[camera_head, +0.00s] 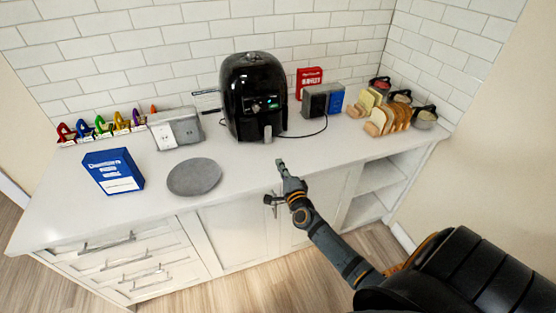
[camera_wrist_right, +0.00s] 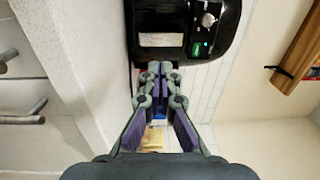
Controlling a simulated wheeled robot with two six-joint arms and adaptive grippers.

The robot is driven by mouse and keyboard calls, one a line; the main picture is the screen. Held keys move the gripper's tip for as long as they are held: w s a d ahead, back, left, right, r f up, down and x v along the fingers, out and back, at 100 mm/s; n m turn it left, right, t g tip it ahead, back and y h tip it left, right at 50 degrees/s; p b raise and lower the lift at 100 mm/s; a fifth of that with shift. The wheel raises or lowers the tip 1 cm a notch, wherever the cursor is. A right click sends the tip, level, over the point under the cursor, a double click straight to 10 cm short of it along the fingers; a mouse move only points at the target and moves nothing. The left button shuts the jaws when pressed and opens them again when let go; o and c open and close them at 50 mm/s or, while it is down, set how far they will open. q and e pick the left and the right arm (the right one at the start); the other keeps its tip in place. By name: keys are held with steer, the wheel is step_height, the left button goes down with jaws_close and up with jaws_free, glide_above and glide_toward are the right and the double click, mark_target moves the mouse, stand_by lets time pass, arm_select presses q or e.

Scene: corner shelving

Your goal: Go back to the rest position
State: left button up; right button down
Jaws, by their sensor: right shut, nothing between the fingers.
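My right gripper (camera_head: 281,165) is held out at the counter's front edge, in front of the black air fryer (camera_head: 254,95). Its fingers are shut with nothing between them. In the right wrist view the gripper (camera_wrist_right: 158,70) points toward the air fryer's lower front (camera_wrist_right: 185,30), where a green light glows. I cannot tell from the wrist view whether the fingertips touch it; in the head view there is a gap. My left gripper is not in view.
On the white counter (camera_head: 240,170) lie a grey round plate (camera_head: 194,177) and a blue box (camera_head: 113,171). Cabinet handles (camera_head: 272,200) stick out below the edge. The floor in front is clear.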

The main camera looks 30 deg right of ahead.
steer(key=shift+w+f, duration=0.1)
steer(key=shift+w, duration=0.1)
steer(key=s+a+f+n+g+y, duration=0.25)
steer(key=s+a+n+y, duration=0.2)
steer(key=a+n, duration=0.4)
steer(key=s+a+f+n+g+y, duration=0.1)
steer(key=s+a+n+g+y, duration=0.35)
steer(key=a+n, duration=0.35)
steer(key=s+d+n+g+h, duration=0.2)
steer(key=s+g+h, duration=0.15)
steer(key=s, duration=0.55)
steer(key=s+d+n+g+h, duration=0.2)
steer(key=s+d+n+g, duration=0.15)
steer(key=s, duration=0.55)
step_height(320, 180, down, 25)
steer(key=s+d+g, duration=0.2)
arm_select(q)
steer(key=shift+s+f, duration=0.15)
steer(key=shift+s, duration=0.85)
arm_select(e)
steer(key=s+d+f+m+g, duration=0.1)
steer(key=s+f, duration=1.7)
steer(key=s, duration=0.1)
steer(key=shift+f, duration=0.35)
